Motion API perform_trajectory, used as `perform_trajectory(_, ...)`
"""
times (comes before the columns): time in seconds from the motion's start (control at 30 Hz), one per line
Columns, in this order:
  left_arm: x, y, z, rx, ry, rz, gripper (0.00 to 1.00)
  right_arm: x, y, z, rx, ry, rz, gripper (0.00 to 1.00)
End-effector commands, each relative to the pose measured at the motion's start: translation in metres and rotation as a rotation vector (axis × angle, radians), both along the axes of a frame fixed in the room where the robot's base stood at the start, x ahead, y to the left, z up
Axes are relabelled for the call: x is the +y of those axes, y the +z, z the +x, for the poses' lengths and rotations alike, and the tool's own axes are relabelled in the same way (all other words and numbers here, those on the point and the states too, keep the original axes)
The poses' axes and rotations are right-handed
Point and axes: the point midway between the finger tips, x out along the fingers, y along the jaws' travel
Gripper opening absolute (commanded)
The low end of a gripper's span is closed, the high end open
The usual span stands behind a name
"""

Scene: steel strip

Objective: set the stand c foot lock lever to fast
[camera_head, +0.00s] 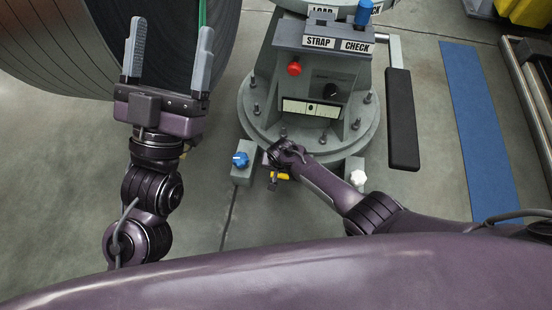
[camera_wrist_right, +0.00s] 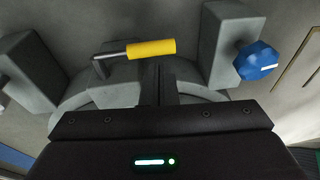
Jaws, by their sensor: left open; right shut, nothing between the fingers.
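A lever with a yellow grip (camera_wrist_right: 152,48) on a bent metal rod sits at the foot of the grey stand (camera_head: 254,118). In the right wrist view its grip points right, toward the blue knob (camera_wrist_right: 256,60). In the head view the yellow grip (camera_head: 279,176) is partly hidden by my right gripper (camera_head: 274,168). In the right wrist view the shut, empty fingers (camera_wrist_right: 158,72) point at the grip and end close to it; I cannot tell whether they touch. My left gripper (camera_head: 166,55) is open and empty, raised at the left. No lever markings are readable.
The blue knob (camera_head: 240,159) and a white knob (camera_head: 358,178) sit on blocks on either side of the stand's foot. A large steel coil (camera_head: 60,45) fills the upper left.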

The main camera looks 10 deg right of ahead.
Motion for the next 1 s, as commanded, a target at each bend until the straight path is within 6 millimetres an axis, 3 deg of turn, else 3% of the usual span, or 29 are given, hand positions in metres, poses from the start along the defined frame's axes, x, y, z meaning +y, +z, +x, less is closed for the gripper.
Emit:
perform_trajectory(0.2, -0.011, -0.048, 0.022, 0.245, -0.004, 0.099, 0.75, 0.001, 0.011, -0.002, 0.001, 0.0, 0.0, 0.0)
perform_trajectory(0.5, -0.021, -0.121, 0.032, 0.568, -0.015, 0.231, 0.75, 0.002, 0.024, -0.004, 0.001, 0.001, 0.001, 0.0)
perform_trajectory(0.77, -0.023, -0.185, 0.022, 0.839, -0.029, 0.344, 0.75, 0.003, 0.036, -0.007, 0.001, 0.001, 0.001, 0.0)
perform_trajectory(1.0, -0.019, -0.241, 0.0, 1.084, -0.045, 0.447, 0.75, 0.004, 0.046, -0.008, 0.0, 0.0, 0.001, 0.0)
